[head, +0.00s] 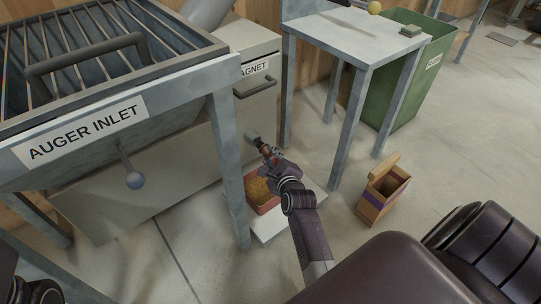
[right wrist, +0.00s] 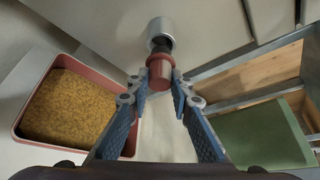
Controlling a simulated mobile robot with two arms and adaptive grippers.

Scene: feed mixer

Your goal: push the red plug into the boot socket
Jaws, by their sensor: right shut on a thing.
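The red plug (right wrist: 160,71) is held between the fingertips of my right gripper (right wrist: 160,82), which is shut on it. In the head view my right gripper (head: 270,156) reaches up to the front of the beige cabinet. The boot socket, a grey cylinder (right wrist: 160,27), sticks out of the panel just beyond the plug; in the head view the socket (head: 252,136) is small. A dark part between plug and socket lies at the socket's mouth. The plug lines up roughly with the socket, but I cannot tell whether it is inside. My left gripper does not show.
A red tray (right wrist: 22,125) of yellow grain stands below, beside the gripper. The auger inlet frame's leg (head: 230,170) is close on the left. A table (head: 352,40), a green bin (head: 418,75) and an open wooden box (head: 375,205) stand right. Floor between them is clear.

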